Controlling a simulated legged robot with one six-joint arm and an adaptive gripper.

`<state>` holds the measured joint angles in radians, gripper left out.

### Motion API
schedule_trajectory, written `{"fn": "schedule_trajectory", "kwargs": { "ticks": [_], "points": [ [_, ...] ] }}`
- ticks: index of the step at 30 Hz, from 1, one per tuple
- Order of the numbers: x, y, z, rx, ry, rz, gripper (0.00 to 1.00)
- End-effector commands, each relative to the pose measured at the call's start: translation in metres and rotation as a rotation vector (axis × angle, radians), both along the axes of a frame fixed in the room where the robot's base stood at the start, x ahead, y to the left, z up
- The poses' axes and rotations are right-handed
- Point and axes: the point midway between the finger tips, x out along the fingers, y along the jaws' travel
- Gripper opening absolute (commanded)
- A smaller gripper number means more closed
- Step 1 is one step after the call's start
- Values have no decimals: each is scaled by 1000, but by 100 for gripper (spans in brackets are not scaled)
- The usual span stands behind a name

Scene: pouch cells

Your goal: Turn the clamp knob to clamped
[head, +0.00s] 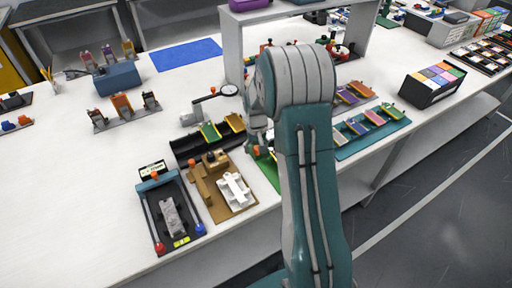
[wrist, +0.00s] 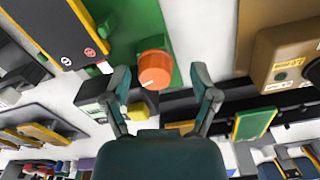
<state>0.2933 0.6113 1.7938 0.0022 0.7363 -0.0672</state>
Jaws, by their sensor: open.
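An orange round knob (wrist: 155,68) stands on a green board (wrist: 178,20) in the wrist view. It has a small pale mark near its front edge. My gripper (wrist: 162,78) is open, with one finger to the left and one to the right of the knob; I see a gap on both sides and no contact. In the head view the orange knob (head: 254,151) and part of the green board (head: 267,172) show just below my gripper (head: 257,138); my arm hides the rest. I cannot read a clamped mark.
A yellow-edged dark panel (wrist: 62,30) lies left of the knob in the wrist view, and a brown fixture (wrist: 290,45) stands at right. In the head view a black rack (head: 186,150) with yellow-edged cells is left of my gripper. A white shelf frame (head: 231,50) rises behind.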

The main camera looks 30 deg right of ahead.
Motion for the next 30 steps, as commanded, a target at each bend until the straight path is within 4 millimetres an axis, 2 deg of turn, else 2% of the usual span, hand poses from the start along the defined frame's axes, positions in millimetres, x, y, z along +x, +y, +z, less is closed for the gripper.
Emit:
{"fn": "schedule_trajectory", "kwargs": {
  "ticks": [3, 4, 5, 6, 9, 16, 24, 30],
  "points": [
    [0, -1, 0, 0, 0, -1, 77],
    [0, 0, 0, 0, 0, -1, 72],
    [0, 0, 0, -1, 0, -1, 59],
    [0, 1, 0, -1, 0, -1, 41],
    [0, 1, 0, -2, 0, -2, 0],
    [-1, 1, 0, 0, 3, -9, 0],
    [-1, 1, -1, 0, 5, -128, 0],
    [-2, 1, -1, 0, 7, -135, 0]
  ]
}}
